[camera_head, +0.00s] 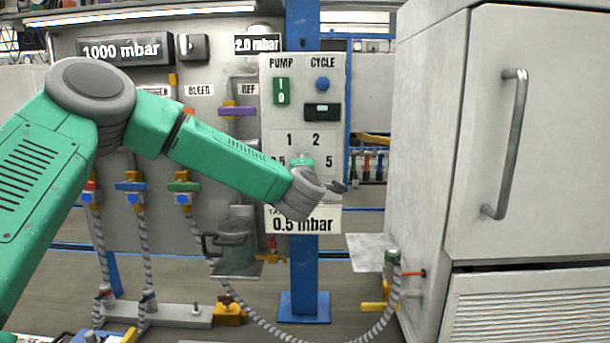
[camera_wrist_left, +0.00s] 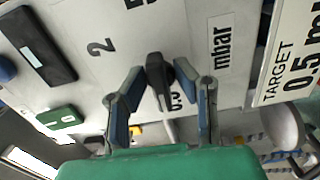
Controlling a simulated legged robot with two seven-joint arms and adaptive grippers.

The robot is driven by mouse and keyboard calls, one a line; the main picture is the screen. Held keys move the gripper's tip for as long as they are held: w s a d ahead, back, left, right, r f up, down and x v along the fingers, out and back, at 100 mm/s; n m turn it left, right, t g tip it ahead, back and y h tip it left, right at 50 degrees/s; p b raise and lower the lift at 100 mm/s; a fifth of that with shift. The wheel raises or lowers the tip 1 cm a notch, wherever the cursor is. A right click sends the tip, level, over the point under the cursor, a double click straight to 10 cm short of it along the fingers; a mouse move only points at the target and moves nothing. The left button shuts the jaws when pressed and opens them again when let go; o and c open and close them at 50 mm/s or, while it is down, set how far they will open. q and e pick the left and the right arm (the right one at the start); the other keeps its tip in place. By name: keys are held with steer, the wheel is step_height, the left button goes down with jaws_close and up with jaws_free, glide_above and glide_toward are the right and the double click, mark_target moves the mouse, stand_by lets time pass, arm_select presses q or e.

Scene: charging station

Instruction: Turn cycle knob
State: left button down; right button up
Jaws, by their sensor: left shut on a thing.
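The black knob (camera_wrist_left: 158,76) sits on the white control panel (camera_wrist_left: 75,22) amid the numbers 2, 5 and 0.5 and the word mbar. My left gripper (camera_wrist_left: 160,78) is shut on the knob, with one blue-padded finger on each side of it. One end of the knob lies over the 0.5 mark; I cannot tell which end is the pointer. In the head view the panel (camera_head: 300,115) carries the labels PUMP and CYCLE, and my left wrist hides the knob and most of the gripper. My right gripper is in neither view.
A blue button (camera_head: 322,84) sits under CYCLE and a green switch (camera_head: 281,91) under PUMP. A sign reads target 0.5 mbar (camera_head: 302,224). Valves and hoses (camera_head: 184,192) stand at left. A large grey cabinet (camera_head: 520,140) stands close at right.

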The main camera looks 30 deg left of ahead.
arm_select(q)
steer(key=shift+s+a+f+n, duration=0.1)
steer(key=shift+f+n, duration=0.2)
steer(key=shift+f, duration=0.1)
steer(key=c, duration=1.6)
jaws_free()
steer(key=shift+c, duration=0.2)
steer(key=shift+o, duration=0.4)
steer(key=shift+s+r, duration=0.1)
steer(key=shift+a, duration=0.1)
steer(key=v, duration=1.1)
steer(key=shift+s, duration=0.35)
